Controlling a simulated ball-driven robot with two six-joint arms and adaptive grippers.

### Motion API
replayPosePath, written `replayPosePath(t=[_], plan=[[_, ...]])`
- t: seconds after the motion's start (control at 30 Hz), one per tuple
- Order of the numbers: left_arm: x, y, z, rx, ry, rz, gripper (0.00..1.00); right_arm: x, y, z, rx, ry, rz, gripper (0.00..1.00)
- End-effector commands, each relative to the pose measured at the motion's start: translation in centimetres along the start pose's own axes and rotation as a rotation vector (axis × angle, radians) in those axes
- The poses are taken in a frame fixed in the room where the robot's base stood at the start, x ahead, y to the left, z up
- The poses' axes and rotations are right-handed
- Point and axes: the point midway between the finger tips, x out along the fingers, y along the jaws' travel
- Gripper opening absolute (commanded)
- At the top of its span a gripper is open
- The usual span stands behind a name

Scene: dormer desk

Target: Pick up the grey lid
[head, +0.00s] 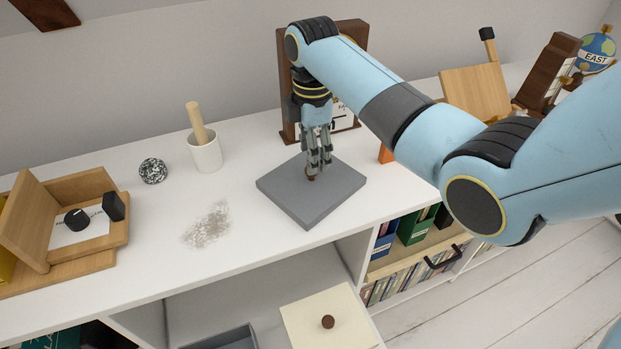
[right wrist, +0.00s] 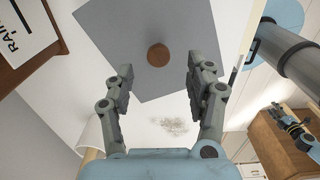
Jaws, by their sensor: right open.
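The grey lid (head: 312,203) lies flat on the white desk top, a square slab with a small brown knob. In the right wrist view the lid (right wrist: 115,30) fills the upper middle, and its round brown knob (right wrist: 158,55) shows clear between the fingers. My right gripper (head: 317,170) is just above the middle of the lid, pointing down. In the right wrist view my right gripper (right wrist: 160,85) is open with nothing between its fingertips. In the head view the fingers partly hide the knob.
A white cup with a wooden pestle (head: 205,152) and a speckled ball (head: 153,171) stand left of the lid. A brown framed stand (head: 285,90) is close behind. A cream lid (head: 305,322) with a brown knob lies lower down. Grey specks (head: 207,226) mark the desk.

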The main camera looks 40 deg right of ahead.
Motion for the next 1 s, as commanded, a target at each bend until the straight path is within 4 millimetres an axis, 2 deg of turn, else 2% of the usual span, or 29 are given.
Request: replayPosePath(t=[0.13, 0.33, 0.47, 0.63, 0.8, 1.0], plan=[[-0.1, 0.0, -0.7, 0.000, 0.011, 0.000, 0.43, 1.7, 0.0, 0.0, 0.001, -0.001, -0.004, 0.55], [0.1, 0.0, -3.2, -0.002, 0.049, 0.000, 0.43, 4.7, 0.1, 0.0, 0.000, 0.000, -0.003, 0.55], [0.2, 0.0, -3.5, -0.002, 0.052, 0.000, 0.43, 5.3, 0.1, 0.0, 0.000, 0.000, -0.001, 0.55], [0.2, 0.0, -2.7, -0.002, 0.041, 0.000, 0.43, 5.3, 0.1, 0.0, 0.000, 0.000, 0.000, 0.55], [0.2, 0.0, -1.8, -0.001, 0.028, 0.000, 0.43, 5.3, 0.1, 0.0, 0.000, 0.000, 0.000, 0.33], [0.2, 0.0, -1.8, -0.001, 0.027, 0.000, 0.43, 5.2, 0.1, 0.0, 0.000, 0.000, 0.000, 0.07]])
